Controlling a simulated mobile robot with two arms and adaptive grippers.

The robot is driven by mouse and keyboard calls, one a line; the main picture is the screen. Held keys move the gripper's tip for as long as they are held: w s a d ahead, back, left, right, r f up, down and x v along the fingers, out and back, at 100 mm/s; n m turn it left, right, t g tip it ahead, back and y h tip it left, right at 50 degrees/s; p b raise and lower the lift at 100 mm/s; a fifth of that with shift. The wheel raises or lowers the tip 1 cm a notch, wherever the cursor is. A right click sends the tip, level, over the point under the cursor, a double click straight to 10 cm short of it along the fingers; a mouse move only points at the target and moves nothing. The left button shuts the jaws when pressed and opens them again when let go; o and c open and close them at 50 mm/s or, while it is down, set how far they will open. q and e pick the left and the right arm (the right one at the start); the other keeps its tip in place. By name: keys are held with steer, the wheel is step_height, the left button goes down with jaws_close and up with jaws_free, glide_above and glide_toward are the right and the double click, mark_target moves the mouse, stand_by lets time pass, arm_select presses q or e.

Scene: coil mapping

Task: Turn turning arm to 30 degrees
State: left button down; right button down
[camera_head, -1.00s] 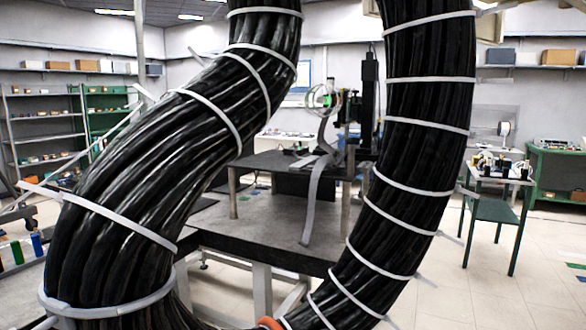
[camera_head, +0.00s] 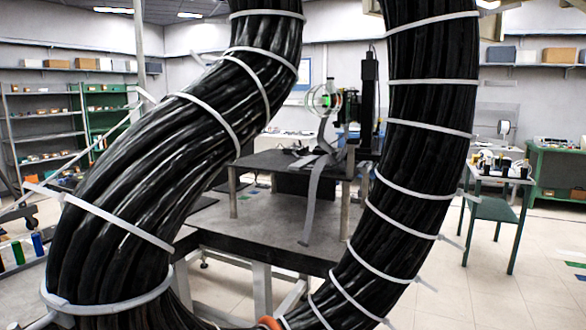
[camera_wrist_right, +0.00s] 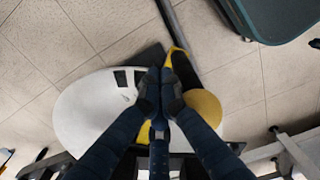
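A dark upright apparatus (camera_head: 369,100) stands on the far table in the head view, with a clear ring-like part and a small green spot (camera_head: 337,101) at its left. A grey strap-like strip (camera_head: 312,195) hangs from it to the lower dark platform. I cannot tell which part is the turning arm. My right gripper (camera_wrist_right: 160,92) shows in the right wrist view with its dark blue fingertips together and nothing visible between them. It points down over the floor, far from the apparatus as far as I can see. My left gripper is not in view.
Two thick black cable bundles, left (camera_head: 150,170) and right (camera_head: 425,150), cross the near head view and hide much behind them. A green side table (camera_head: 492,208) stands at the right. Shelves (camera_head: 45,135) line the left wall. Tiled floor is open at the right.

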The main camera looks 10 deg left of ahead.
stand_by(0.4)
steer(key=shift+s+a+p, duration=0.2)
steer(key=shift+s+a, duration=0.15)
steer(key=shift+a, duration=0.2)
steer(key=shift+s+a+p, duration=0.2)
steer(key=shift+s+a, duration=0.1)
steer(key=shift+a, duration=0.25)
steer(key=r+p, duration=1.2)
steer(key=p, duration=0.1)
steer(key=shift+d+r, duration=0.1)
steer(key=shift+d, duration=0.3)
stand_by(0.6)
